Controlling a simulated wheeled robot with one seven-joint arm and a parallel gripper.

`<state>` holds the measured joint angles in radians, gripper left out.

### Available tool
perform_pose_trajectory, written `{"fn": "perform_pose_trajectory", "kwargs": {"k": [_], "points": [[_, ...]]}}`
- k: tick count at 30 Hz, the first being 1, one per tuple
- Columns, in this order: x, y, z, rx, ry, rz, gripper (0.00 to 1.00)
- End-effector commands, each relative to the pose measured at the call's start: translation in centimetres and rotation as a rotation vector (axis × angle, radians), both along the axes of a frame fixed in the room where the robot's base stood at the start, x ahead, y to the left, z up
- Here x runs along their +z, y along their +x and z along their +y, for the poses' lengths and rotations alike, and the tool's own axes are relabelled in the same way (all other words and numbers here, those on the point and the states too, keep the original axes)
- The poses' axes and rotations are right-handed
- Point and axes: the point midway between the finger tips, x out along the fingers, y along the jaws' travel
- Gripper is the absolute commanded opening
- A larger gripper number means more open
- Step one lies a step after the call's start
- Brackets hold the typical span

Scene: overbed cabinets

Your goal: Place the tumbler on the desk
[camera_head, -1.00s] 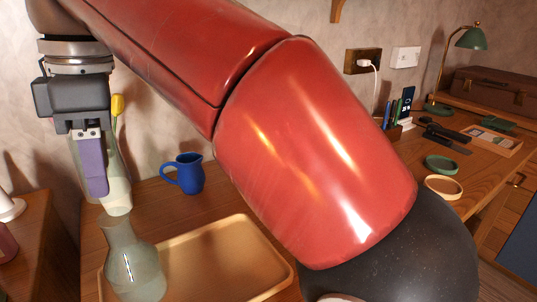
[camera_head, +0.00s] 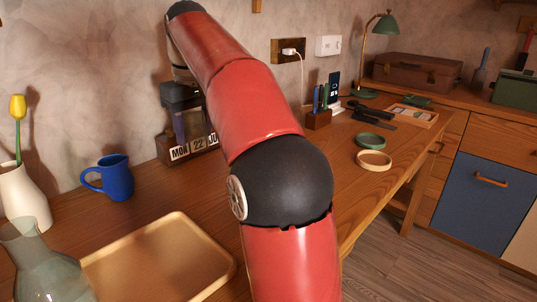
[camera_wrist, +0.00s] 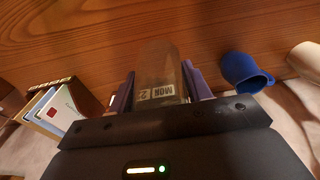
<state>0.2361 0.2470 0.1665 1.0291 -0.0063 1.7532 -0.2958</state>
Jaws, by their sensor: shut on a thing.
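My gripper (camera_head: 189,127) is over the back part of the wooden desk (camera_head: 345,170), in front of the block calendar. The wrist view shows my gripper (camera_wrist: 161,84) with its two purple fingers shut on the tumbler (camera_wrist: 157,63), a clear, smoky glass. The calendar's "MON" block shows through the glass. In the head view the arm and fingers largely hide the tumbler. I cannot tell whether its base touches the desk (camera_wrist: 100,28).
The calendar (camera_head: 197,147) stands close to my gripper. A blue mug (camera_head: 117,180), a wooden tray (camera_head: 160,262), a glass carafe (camera_head: 45,268) and a white vase (camera_head: 25,195) are on the left. A pen and phone holder (camera_head: 318,119) and round dishes (camera_head: 374,160) are on the right.

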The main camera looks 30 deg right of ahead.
Motion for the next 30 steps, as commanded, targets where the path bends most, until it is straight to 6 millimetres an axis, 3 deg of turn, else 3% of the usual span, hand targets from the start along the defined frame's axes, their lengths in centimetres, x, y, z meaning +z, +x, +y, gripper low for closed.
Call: {"fn": "perform_pose_trajectory", "kwargs": {"k": [4, 9, 21, 30], "points": [[-1.3, -0.1, 0.0, -0.001, 0.000, 0.002, 0.25], [-4.7, -0.1, 0.0, -0.001, 0.001, 0.002, 0.25], [-9.4, -0.1, 0.0, 0.001, 0.000, 0.002, 0.25], [-10.0, 0.0, 0.0, 0.002, 0.000, -0.001, 0.25]]}}
